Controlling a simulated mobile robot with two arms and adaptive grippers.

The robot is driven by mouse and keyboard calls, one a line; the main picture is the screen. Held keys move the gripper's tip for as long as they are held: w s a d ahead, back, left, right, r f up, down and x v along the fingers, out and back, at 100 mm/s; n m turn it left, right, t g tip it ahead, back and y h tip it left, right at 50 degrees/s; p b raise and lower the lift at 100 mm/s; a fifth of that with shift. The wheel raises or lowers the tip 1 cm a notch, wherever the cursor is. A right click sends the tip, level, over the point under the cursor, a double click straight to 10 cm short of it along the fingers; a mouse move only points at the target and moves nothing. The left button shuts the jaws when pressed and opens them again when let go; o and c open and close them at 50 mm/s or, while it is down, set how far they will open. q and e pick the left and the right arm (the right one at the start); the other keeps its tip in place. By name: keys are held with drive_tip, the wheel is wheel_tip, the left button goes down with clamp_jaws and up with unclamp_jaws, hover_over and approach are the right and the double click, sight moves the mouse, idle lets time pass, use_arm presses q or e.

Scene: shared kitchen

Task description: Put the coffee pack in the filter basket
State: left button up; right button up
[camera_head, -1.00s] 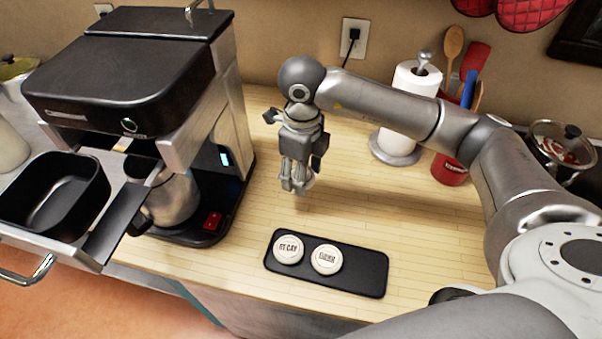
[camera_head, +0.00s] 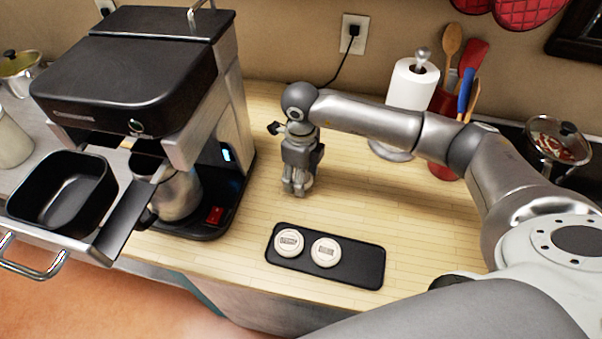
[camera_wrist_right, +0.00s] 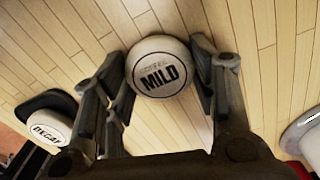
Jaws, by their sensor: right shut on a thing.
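My right gripper (camera_head: 297,190) points down above the wooden counter, beyond the black tray. In the right wrist view, my right gripper (camera_wrist_right: 165,100) is shut on a round white coffee pack (camera_wrist_right: 160,66) marked MILD. The pack shows only as a pale edge between the fingers in the head view. The filter basket (camera_head: 62,195) is a black square bowl pulled out from the front of the coffee machine (camera_head: 130,75). It appears empty. Two more white coffee packs (camera_head: 289,242) and (camera_head: 326,252) lie on the black tray (camera_head: 362,265). My left gripper is not in view.
A metal pot (camera_head: 178,195) stands under the machine's upper body. A paper towel roll (camera_head: 412,85) and a red utensil holder (camera_head: 443,165) stand behind my right arm. The counter between machine, tray and gripper is clear.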

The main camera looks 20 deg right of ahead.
drive_tip(key=shift+f, duration=0.25)
drive_tip(key=o, duration=0.9)
drive_tip(key=shift+r, duration=0.1)
